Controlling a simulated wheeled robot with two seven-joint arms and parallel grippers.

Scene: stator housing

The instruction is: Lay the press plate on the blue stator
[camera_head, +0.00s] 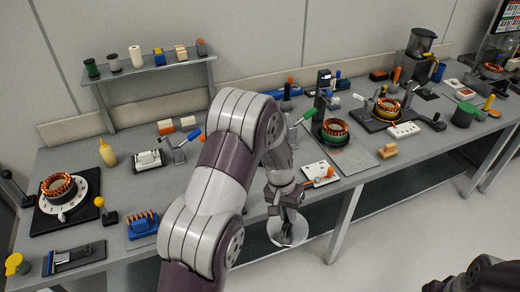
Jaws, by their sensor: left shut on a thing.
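My left gripper (286,210) hangs in front of the table's front edge, shut on a round pale grey plate (288,236), which looks like the press plate. The plate is held out over the floor, apart from every stator. Copper-wound stators stand along the table: one with a green rim (335,128) near the middle, one with a yellow rim (388,107) right of it, and one on a white dial (58,186) at far left. A small stator at far right (492,69) seems to have a bluish rim, too small to be sure. My right gripper is out of view.
The grey table (240,190) is crowded. A white card (320,172) with an orange-handled tool lies near the front edge by the gripper. An upright press post (322,95) stands behind the green-rimmed stator. A shelf (150,72) holds several small items at back left.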

